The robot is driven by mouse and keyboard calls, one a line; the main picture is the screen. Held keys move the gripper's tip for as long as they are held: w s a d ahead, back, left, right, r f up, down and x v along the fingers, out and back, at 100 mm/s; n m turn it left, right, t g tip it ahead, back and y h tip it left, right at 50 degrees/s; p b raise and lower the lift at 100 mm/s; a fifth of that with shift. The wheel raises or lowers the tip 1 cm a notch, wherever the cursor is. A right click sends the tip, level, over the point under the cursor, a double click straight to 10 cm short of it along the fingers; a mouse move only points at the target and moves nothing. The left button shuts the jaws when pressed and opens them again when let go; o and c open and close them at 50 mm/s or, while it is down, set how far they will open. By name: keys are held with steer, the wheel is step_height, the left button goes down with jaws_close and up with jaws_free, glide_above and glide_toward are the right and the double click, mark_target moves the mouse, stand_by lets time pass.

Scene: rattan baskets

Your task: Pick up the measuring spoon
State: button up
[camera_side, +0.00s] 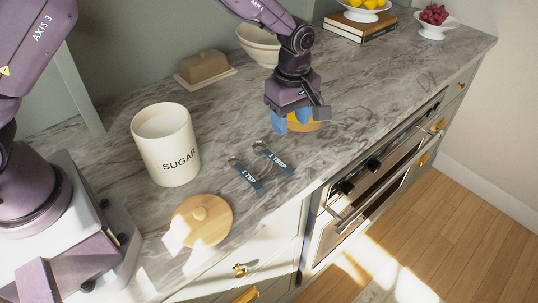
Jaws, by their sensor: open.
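Two blue-handled measuring spoons lie apart on the marble counter. The one marked 1 TSP (250,179) is nearer the sugar jar. The one marked 1 TBSP (275,161) lies to its right and is nearer my gripper. My gripper (292,121) is open, with blue fingertips pointing down, above and behind the 1 TBSP spoon and not touching it. An orange-brown round object (308,126) shows partly behind the fingertips; the gripper hides much of it. I cannot tell whether anything is between the fingers.
An open white sugar jar (165,150) stands left of the spoons, with a round wooden lid (202,219) in front. A butter dish (204,67) and a cream bowl (258,45) stand behind. The counter (385,90) to the right is clear.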

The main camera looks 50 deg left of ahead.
steer(key=n, duration=0.1)
glide_above(285, 167)
steer(key=f, duration=0.7)
steer(key=shift+w+f, duration=0.35)
steer(key=shift+w, duration=0.05)
steer(key=f, duration=0.4)
steer(key=shift+s+f, duration=0.1)
steer(key=shift+s, duration=0.3)
steer(key=shift+f, duration=0.55)
jaws_close()
